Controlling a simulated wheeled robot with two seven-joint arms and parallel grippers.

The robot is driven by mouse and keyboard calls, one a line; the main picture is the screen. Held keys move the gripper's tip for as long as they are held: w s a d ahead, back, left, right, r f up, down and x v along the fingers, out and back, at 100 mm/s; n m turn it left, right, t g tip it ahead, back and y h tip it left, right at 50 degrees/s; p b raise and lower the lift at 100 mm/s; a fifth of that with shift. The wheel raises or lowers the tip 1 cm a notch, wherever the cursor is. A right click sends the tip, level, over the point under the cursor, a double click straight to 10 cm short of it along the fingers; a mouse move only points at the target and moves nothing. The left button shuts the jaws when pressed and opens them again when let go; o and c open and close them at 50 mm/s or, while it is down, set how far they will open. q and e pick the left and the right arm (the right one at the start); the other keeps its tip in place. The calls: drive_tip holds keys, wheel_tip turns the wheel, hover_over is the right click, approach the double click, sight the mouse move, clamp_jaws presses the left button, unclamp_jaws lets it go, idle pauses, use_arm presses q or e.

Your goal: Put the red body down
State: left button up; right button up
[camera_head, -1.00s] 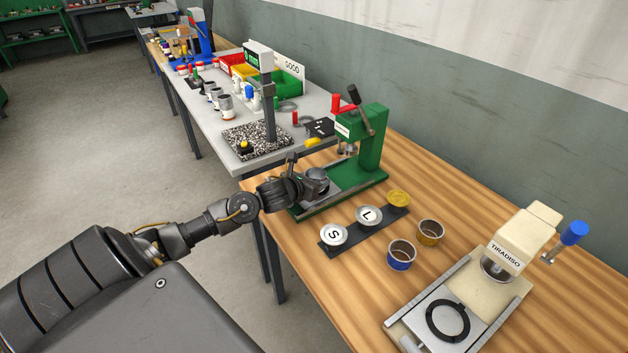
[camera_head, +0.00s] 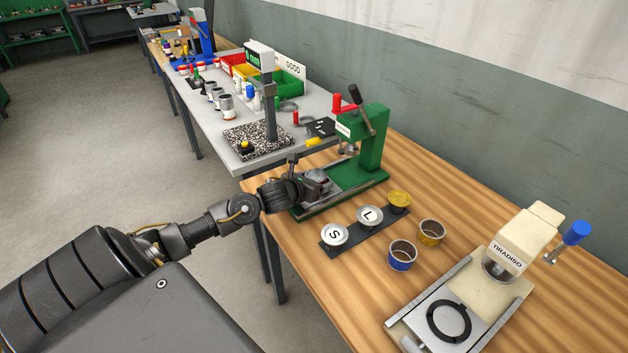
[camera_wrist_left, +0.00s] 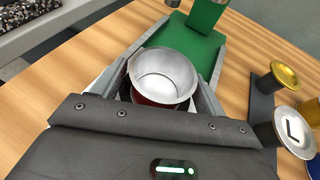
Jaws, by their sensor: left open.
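The red body (camera_wrist_left: 163,82) is an open can with a bright silver inside and a red outer wall. In the left wrist view it stands between the two fingers, at the near end of the green press's slide. My left gripper (camera_head: 316,183) is open, low around the can, one finger on each side. Any small gap between fingers and can is hard to make out. The can's base is mostly hidden. The green press (camera_head: 370,150) has its column and lever behind the can; its green base (camera_wrist_left: 205,52) runs away from the gripper in the wrist view.
A dark strip (camera_head: 350,241) holds the S piece (camera_head: 334,234), L piece (camera_head: 369,216) and a gold piece (camera_head: 399,199). A blue can (camera_head: 402,261) and a gold can (camera_head: 431,237) stand beside it. A cream TIRADISO press (camera_head: 510,248) is at right. Bare wood lies in front.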

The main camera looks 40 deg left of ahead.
use_arm(q)
drive_tip(key=shift+r, duration=0.15)
drive_tip(key=shift+s, duration=0.3)
drive_tip(key=b+v, duration=0.1)
drive_tip(key=v, duration=1)
drive_tip(key=shift+s+d+r+b, duration=0.1)
drive_tip(key=shift+r+b, duration=0.15)
drive_tip(key=shift+b, duration=0.1)
